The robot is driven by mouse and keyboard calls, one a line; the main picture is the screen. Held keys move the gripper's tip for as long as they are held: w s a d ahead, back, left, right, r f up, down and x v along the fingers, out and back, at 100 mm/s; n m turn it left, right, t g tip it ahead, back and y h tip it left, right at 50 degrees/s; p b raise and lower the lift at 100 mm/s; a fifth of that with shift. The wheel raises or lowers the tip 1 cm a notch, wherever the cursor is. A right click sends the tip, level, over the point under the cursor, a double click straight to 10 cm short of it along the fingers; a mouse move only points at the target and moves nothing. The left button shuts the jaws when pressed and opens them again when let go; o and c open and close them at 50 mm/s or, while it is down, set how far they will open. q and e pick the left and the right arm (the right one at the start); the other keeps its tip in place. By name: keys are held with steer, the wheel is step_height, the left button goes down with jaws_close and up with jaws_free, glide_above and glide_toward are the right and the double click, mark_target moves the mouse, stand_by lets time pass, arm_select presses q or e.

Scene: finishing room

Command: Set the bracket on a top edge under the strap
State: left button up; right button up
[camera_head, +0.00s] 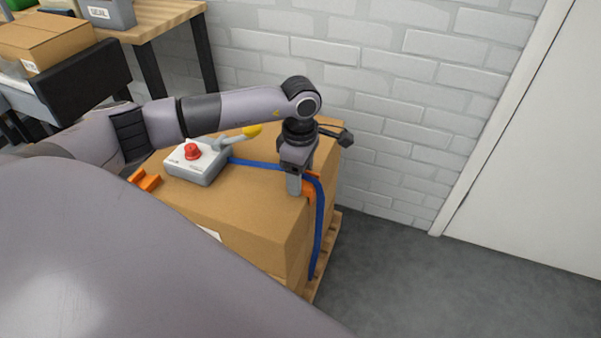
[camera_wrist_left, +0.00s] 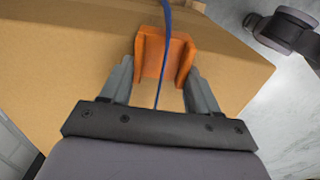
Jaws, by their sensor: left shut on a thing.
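My left gripper (camera_head: 294,188) points down at the right top edge of the big cardboard box (camera_head: 245,238). It is shut on an orange bracket (camera_head: 309,188), which sits at that edge. In the left wrist view the bracket (camera_wrist_left: 151,57) shows its channel shape between the two fingers (camera_wrist_left: 160,88). The blue strap (camera_head: 319,225) crosses the box top and hangs down its right side. In the wrist view the strap (camera_wrist_left: 166,22) runs across the bracket's middle. Whether the bracket fully touches the box is hard to tell. My right gripper is not in view.
A grey tensioner box with a red button (camera_head: 193,151) and yellow-tipped lever stands on the carton. Another orange bracket (camera_head: 144,180) lies at its left. The carton rests on a wooden pallet (camera_head: 328,250) by a white brick wall (camera_head: 400,110). Floor at right is clear.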

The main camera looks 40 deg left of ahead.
arm_select(q)
steer(key=o, duration=1)
steer(key=shift+o, duration=1.4)
steer(key=shift+r, duration=0.15)
steer(key=shift+r+p, duration=0.6)
steer(key=shift+r, duration=0.4)
steer(key=shift+p, duration=0.3)
